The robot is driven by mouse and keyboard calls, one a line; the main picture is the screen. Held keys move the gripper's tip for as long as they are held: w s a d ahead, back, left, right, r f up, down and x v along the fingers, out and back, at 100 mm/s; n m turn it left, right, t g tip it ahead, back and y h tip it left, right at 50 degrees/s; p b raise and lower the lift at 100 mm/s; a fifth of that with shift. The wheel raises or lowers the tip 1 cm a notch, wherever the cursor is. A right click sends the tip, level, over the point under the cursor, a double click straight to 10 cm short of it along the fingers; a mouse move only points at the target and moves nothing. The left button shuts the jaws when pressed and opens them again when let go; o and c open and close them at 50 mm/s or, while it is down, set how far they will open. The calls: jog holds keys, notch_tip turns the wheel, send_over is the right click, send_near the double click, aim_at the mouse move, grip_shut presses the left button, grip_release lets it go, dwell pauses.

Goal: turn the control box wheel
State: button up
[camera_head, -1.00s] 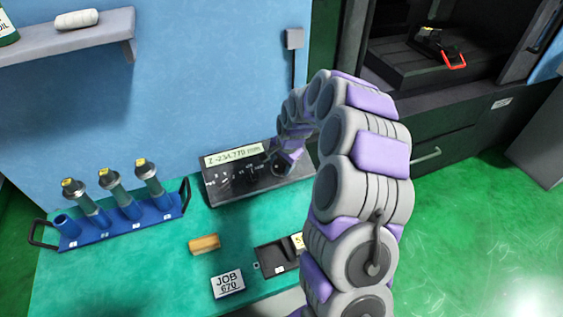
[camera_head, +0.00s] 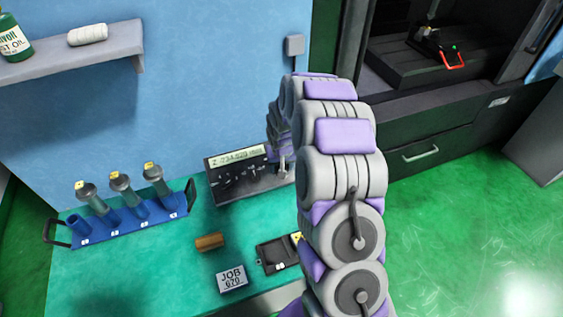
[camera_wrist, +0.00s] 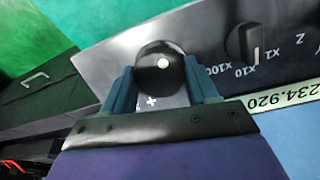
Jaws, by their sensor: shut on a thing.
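The control box (camera_head: 225,192) is a dark panel on the green bench, with a lit display (camera_head: 238,156) reading about Z -234.920. In the wrist view its wheel (camera_wrist: 160,76) is a round black knob with a white dot, and a plus mark shows beside it. My gripper (camera_wrist: 158,67) has a blue-grey finger on either side of the wheel and is shut on it. A smaller selector knob (camera_wrist: 240,43) sits beside the wheel, near x100, x10 and x1 marks. In the head view my arm hides the right end of the box and most of the gripper.
A blue rack (camera_head: 125,222) with several tool holders stands left of the box. The blue wall (camera_head: 200,100) rises behind.

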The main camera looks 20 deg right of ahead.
jog(key=n+p, duration=0.1)
jog(key=n, duration=0.2)
jog(key=n+p, duration=0.1)
jog(key=n, duration=0.1)
jog(key=shift+s+f+h+p, duration=0.15)
jog(key=shift+s+h+p, duration=0.1)
jog(key=shift+h+p, duration=0.15)
jog(key=n+t+p, duration=0.1)
jog(key=n+p, duration=0.1)
jog(key=n, duration=0.2)
jog(key=shift+s+f+n, duration=0.1)
jog(key=shift+f+n, duration=0.05)
jog(key=shift+n, duration=0.25)
jog(key=o, duration=1)
jog(key=shift+w, duration=0.25)
jog(key=shift+o, duration=0.3)
jog(key=shift+h, duration=0.3)
jog(key=shift+r, duration=0.3)
